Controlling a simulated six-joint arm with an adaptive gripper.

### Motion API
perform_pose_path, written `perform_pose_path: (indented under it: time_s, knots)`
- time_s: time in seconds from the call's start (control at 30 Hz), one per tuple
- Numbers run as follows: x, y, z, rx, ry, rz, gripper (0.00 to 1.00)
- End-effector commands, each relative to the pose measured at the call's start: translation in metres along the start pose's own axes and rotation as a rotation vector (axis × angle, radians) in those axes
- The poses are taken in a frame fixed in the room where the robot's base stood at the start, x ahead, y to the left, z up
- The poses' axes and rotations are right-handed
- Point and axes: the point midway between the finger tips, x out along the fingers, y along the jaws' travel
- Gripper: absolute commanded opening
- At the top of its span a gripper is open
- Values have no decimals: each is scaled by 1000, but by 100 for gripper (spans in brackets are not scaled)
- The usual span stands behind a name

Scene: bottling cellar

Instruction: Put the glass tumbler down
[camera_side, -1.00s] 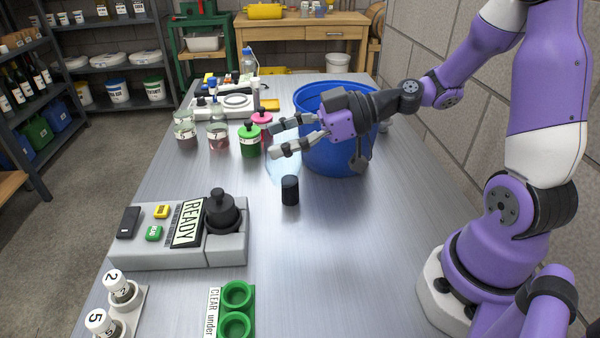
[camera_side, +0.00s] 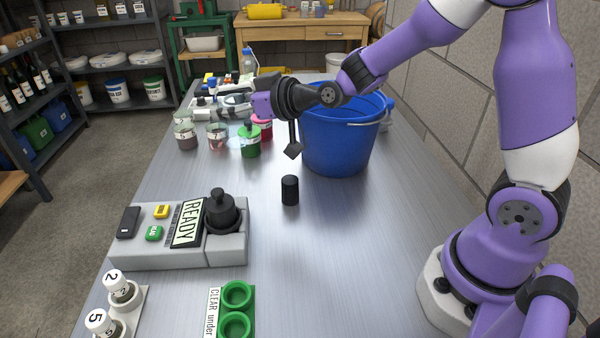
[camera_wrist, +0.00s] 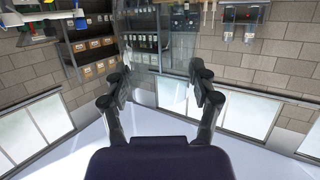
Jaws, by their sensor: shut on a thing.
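My gripper (camera_side: 232,106) is at the far left part of the metal table, left of the blue bucket, in the side view. The sensed grip is on the glass tumbler (camera_side: 236,140), a faint, clear shape just under the fingers, in front of the small jars. Its outline is hard to make out, and I cannot tell whether its base touches the table. In the wrist view the two fingers (camera_wrist: 161,88) stand apart, and the clear glass between them hardly shows.
The blue bucket (camera_side: 338,140) stands to the right. Close by the gripper are a green jar (camera_side: 250,143), a pink jar (camera_side: 264,130) and two glass beakers (camera_side: 186,138). A black cylinder (camera_side: 290,190) stands nearer the camera. The table (camera_side: 340,240) right of it is clear.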

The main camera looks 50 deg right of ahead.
Motion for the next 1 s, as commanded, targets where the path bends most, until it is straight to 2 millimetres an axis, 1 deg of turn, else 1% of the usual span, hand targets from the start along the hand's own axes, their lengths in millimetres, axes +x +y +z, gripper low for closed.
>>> perform_pose_path:
  time_s: [0.03, 0.13, 0.33, 0.37, 0.4, 0.5, 0.67, 0.8, 0.9, 1.0]
  knots:
    - [8, -5, -9, 5, 5, 29, 17]
    - [20, -6, -24, 28, 7, 102, 17]
    - [33, -15, -54, 62, 5, 204, 17]
    - [34, -16, -53, 66, 1, 215, 17]
    - [37, -13, -38, 65, -7, 217, 17]
    - [42, -12, -20, 65, -6, 217, 17]
    - [49, -12, 3, 63, -5, 217, 17]
    - [57, -12, 31, 62, -7, 216, 17]
    - [61, -12, 46, 63, -5, 216, 17]
    - [64, -12, 56, 63, -4, 215, 17]
